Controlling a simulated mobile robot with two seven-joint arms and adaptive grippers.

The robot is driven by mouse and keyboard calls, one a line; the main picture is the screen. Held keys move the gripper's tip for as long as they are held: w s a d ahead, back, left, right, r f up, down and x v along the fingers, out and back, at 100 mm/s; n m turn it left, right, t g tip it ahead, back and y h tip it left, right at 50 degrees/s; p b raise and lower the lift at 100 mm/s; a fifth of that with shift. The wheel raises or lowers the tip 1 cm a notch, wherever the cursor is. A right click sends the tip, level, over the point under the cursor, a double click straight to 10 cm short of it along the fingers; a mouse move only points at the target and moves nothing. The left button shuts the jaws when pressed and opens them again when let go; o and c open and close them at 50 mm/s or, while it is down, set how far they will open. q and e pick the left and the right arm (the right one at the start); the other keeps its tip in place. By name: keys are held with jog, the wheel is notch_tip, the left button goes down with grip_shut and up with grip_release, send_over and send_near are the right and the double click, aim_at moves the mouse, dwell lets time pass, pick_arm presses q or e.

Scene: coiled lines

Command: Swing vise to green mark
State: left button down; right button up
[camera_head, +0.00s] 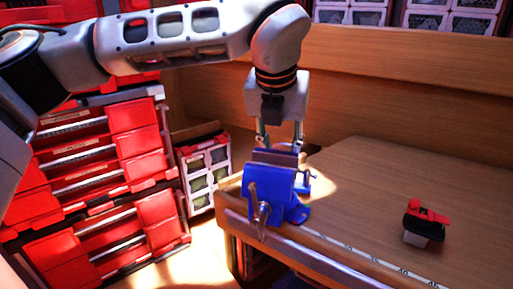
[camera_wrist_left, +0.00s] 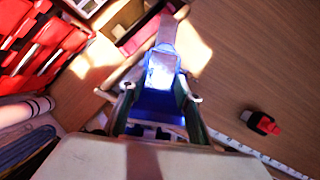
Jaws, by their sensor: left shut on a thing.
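The blue vise (camera_head: 268,187) is at the near left corner of the wooden bench, with its screw handle facing me. My left gripper (camera_head: 280,145) points down over the back part of the vise and is shut on it. In the left wrist view, the blue vise (camera_wrist_left: 161,72) lies between the two fingers of the left gripper (camera_wrist_left: 158,92). The exact contact of the fingertips is partly hidden. I cannot make out a green mark in either view. My right gripper is not in view.
A red and black tool (camera_head: 424,219) sits on the bench (camera_head: 360,180) to the right, apart from the vise. A ruler strip (camera_head: 375,259) runs along the front edge. Red drawers (camera_head: 110,150) stand at left. The bench middle is clear.

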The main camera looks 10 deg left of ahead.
pick_arm(q)
jog(key=shift+w+a+n, duration=0.1)
jog(key=shift+n, duration=0.4)
jog(key=shift+y, duration=0.3)
jog(key=shift+n, duration=0.3)
jog(key=c, duration=1.4)
grip_release()
jog(key=shift+c, duration=0.2)
